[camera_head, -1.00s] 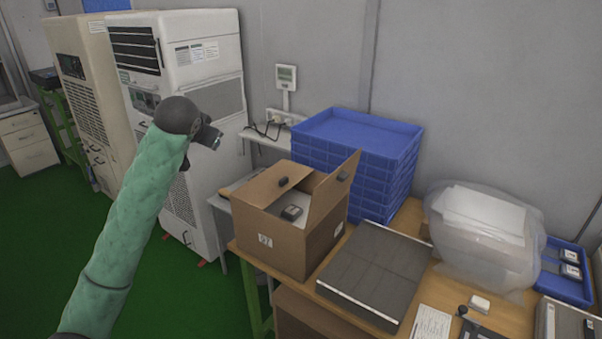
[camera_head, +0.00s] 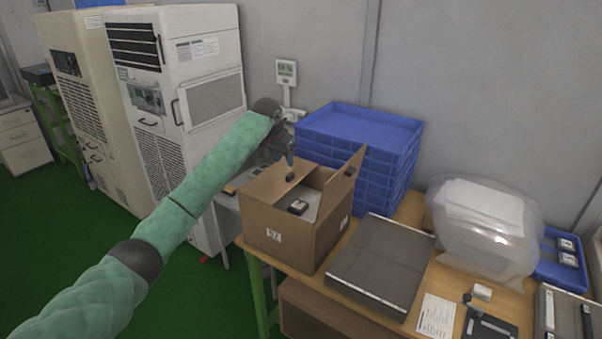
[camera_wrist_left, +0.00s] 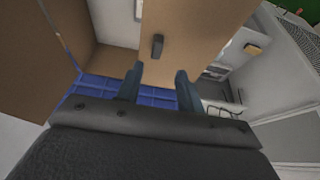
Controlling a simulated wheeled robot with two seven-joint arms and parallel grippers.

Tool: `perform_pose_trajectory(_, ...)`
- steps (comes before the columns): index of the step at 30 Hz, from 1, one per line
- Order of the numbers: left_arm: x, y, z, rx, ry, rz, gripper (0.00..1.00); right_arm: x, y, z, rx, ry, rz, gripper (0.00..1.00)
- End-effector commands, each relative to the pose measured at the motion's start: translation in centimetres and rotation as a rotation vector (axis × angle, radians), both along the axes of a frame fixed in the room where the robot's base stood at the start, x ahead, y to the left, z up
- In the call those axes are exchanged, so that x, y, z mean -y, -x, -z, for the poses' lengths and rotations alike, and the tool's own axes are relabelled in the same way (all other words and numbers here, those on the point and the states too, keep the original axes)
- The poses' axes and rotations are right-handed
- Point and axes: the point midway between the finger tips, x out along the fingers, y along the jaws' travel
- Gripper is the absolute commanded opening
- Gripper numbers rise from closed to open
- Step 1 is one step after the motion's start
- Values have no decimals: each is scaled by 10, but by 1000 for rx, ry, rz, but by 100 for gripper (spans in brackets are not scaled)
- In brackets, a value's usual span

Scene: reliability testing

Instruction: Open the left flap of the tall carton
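The tall brown carton (camera_head: 275,233) stands on the wooden table. Its left flap (camera_head: 268,184) lies partly over the opening and carries a small black knob (camera_head: 290,177). Its right flap (camera_head: 340,187) stands up, tilted outward, also with a black knob. My left gripper (camera_head: 290,158) is just above and behind the left flap's knob. In the left wrist view my left gripper (camera_wrist_left: 160,71) is open and empty, its fingertips apart. The left flap (camera_wrist_left: 195,30) and its knob (camera_wrist_left: 157,46) lie just beyond the fingertips. My right gripper is out of view.
A stack of blue trays (camera_head: 365,135) stands close behind the carton. A grey flat panel (camera_head: 380,265) lies to its right, with a plastic-wrapped bundle (camera_head: 485,225) beyond. A small device (camera_head: 298,207) sits inside the carton. Tall white cabinets (camera_head: 185,90) stand at left.

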Motion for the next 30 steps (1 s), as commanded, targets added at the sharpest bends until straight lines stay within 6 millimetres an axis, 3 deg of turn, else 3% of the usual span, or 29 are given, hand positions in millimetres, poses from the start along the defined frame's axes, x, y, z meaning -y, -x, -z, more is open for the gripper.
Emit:
perform_pose_trajectory(6,3,2,-1,-9,15,1,37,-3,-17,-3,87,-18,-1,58)
perform_pose_trajectory(11,5,0,6,-10,16,-3,37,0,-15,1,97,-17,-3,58)
perform_pose_trajectory(24,18,-18,57,-9,15,-4,37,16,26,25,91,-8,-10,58)
perform_pose_trajectory(30,20,-21,69,-8,16,-4,37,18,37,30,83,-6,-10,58)
